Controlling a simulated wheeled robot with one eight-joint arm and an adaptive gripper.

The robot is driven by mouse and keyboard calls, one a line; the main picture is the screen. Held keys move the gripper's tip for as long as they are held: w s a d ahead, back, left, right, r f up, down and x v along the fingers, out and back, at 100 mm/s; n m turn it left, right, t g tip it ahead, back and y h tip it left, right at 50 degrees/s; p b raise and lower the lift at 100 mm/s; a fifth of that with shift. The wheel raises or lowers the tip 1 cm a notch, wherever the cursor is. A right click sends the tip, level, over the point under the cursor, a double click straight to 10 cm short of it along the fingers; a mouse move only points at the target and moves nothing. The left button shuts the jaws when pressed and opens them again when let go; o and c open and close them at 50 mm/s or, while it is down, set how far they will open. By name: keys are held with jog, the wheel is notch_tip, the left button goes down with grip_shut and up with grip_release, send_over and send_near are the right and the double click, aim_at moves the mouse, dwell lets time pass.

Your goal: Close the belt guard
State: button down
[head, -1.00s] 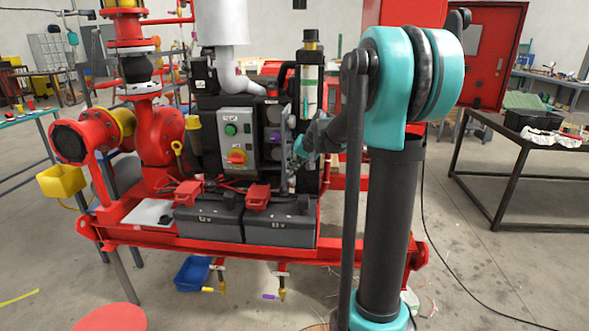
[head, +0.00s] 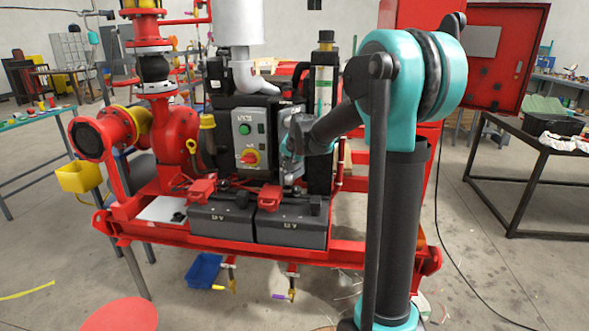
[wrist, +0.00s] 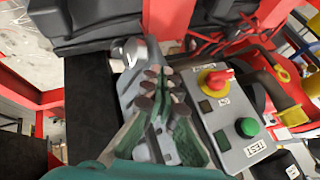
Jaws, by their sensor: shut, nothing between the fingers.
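My gripper (wrist: 162,95) is shut and empty in the wrist view, its fingertips together beside the grey control box (wrist: 225,110). A light grey metal piece (wrist: 128,62) lies just beyond the tips; I cannot tell whether they touch it. In the head view my gripper (head: 290,158) is small and dark-backed, at the right side of the same control box (head: 246,138). I cannot surely identify the belt guard. A red curved part (head: 301,72) shows behind the black housing, mostly hidden, and may belong to it.
The box carries a red-and-yellow knob (wrist: 216,79) and a green button (wrist: 248,127). Two black batteries (head: 290,228) with red terminal covers sit below on the red skid frame (head: 200,240).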

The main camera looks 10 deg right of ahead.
aim_at(267, 151)
jog(key=w+a+m+h, duration=0.2)
jog(key=w+m, duration=0.1)
jog(key=w, duration=0.1)
jog(key=w+a+m+h, duration=0.2)
jog(key=w+m, duration=0.2)
jog(key=w, duration=0.1)
jog(key=w+a+m+h, duration=0.2)
jog(key=w+m, duration=0.1)
jog(key=w, duration=0.1)
jog(key=shift+w+a+m+g+h, duration=0.15)
jog(key=shift+a+m+g+h, duration=0.15)
jog(key=shift+a+g, duration=0.1)
jog(key=shift+w+d, duration=0.1)
jog(key=shift+w, duration=0.6)
jog(key=shift+d, duration=0.1)
